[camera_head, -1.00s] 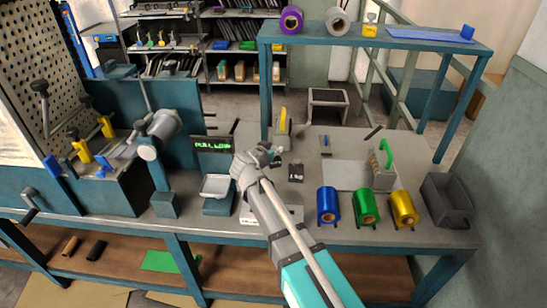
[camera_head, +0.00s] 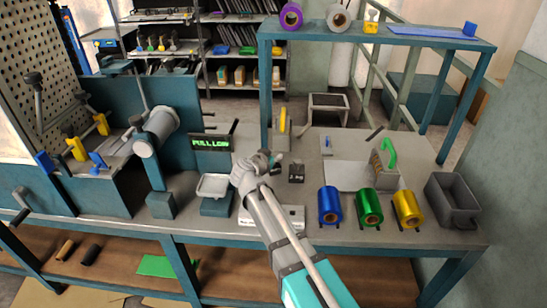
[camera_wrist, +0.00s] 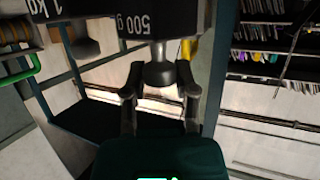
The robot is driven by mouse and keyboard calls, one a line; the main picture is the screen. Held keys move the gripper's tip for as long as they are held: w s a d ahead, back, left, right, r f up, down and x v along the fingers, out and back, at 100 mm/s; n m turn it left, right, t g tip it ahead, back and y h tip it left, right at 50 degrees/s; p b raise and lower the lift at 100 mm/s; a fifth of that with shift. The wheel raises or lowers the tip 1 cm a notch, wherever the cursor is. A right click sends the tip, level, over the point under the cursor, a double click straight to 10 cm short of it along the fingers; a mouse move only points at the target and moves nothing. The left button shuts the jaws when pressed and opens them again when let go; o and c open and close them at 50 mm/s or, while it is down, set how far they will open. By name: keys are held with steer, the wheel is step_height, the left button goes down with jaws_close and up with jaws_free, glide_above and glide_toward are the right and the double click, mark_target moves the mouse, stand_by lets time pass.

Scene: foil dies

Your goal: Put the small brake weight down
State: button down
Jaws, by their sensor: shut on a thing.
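My gripper (camera_wrist: 160,78) is shut on the knob of a small dark weight marked 500 g (camera_wrist: 125,27), in the wrist view. That view looks inverted, with the weight's body at the top edge. A weight marked 1 kg (camera_wrist: 28,12) is beside it at the top left. In the head view my gripper (camera_head: 268,162) is over the bench (camera_head: 230,238), just left of a dark weight (camera_head: 296,173). The held weight is mostly hidden there by my gripper and arm. I cannot tell whether its base touches anything.
A display reading PULL LOW (camera_head: 211,143) and a white tray on a scale (camera_head: 213,186) stand left of my gripper. Blue (camera_head: 330,205), green (camera_head: 369,207) and yellow (camera_head: 407,208) foil rolls stand to the right, before a grey bin (camera_head: 452,203).

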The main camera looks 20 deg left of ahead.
steer(key=shift+f+b, duration=0.65)
steer(key=shift+c, duration=2)
jaws_free()
steer(key=shift+r, duration=0.2)
steer(key=shift+r+p, duration=0.7)
steer(key=shift+p, duration=0.15)
steer(key=p+v, duration=0.3)
steer(key=v, duration=0.9)
steer(key=shift+f+p, duration=0.25)
steer(key=shift+p, duration=0.1)
